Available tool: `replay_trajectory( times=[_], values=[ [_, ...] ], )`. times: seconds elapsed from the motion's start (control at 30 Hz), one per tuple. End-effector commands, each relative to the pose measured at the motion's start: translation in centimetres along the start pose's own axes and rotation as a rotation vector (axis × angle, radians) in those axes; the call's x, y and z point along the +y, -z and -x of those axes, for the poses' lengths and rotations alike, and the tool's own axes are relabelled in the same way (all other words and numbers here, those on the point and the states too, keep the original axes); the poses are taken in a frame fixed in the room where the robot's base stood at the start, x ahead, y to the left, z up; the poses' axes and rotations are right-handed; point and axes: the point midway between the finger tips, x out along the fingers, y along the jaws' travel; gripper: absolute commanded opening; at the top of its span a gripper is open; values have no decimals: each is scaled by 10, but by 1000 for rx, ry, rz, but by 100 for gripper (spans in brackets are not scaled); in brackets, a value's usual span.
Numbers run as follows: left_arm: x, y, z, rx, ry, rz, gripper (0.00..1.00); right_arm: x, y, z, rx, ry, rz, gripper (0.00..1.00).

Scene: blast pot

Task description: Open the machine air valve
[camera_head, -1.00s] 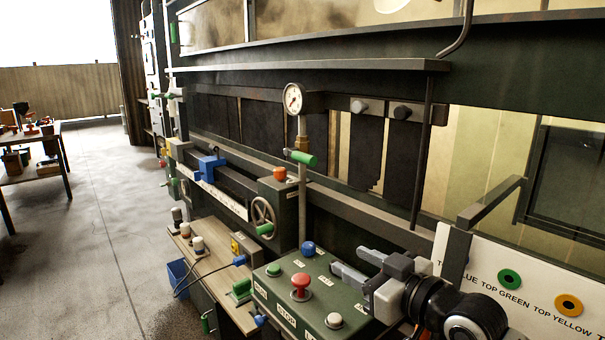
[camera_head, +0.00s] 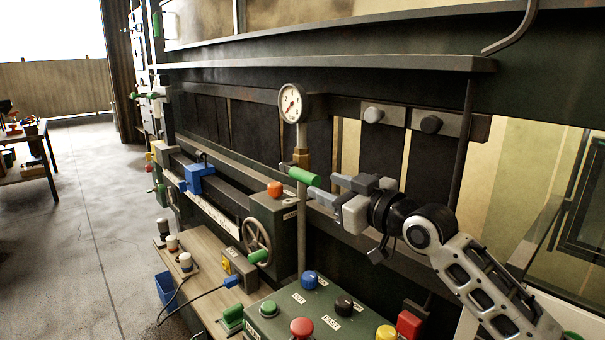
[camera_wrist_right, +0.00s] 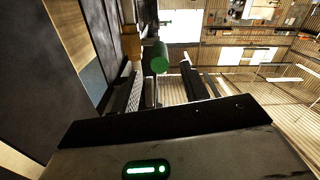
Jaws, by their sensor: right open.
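The air valve's green handle (camera_head: 304,175) sits on a vertical pipe with a brass fitting (camera_head: 303,158), below a round pressure gauge (camera_head: 291,103). The handle points sideways, across the pipe. My right gripper (camera_head: 322,188) is open just to the right of the handle's end. In the right wrist view the round green end of the handle (camera_wrist_right: 160,58) shows ahead, between the lines of the two open fingers (camera_wrist_right: 160,78). I cannot tell whether a finger touches it. My left gripper is out of view.
A green control box (camera_head: 315,311) with several coloured buttons stands below. A handwheel (camera_head: 257,240) and a box with an orange button (camera_head: 275,190) are to the left. A long ledge (camera_head: 330,64) runs above the gauge. Open floor (camera_head: 70,230) lies at left.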

Motion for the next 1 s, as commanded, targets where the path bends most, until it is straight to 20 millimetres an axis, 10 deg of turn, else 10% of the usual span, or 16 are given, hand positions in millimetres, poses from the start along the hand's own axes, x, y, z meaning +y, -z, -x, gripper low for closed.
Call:
replay_trajectory(
  times=[0.4,0.83,1.0],
  values=[
    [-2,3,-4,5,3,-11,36,0,1,-73,1,1,0,45],
    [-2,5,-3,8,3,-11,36,0,0,-82,1,1,1,45],
    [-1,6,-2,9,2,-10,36,0,0,-82,1,1,0,3]
  ],
)
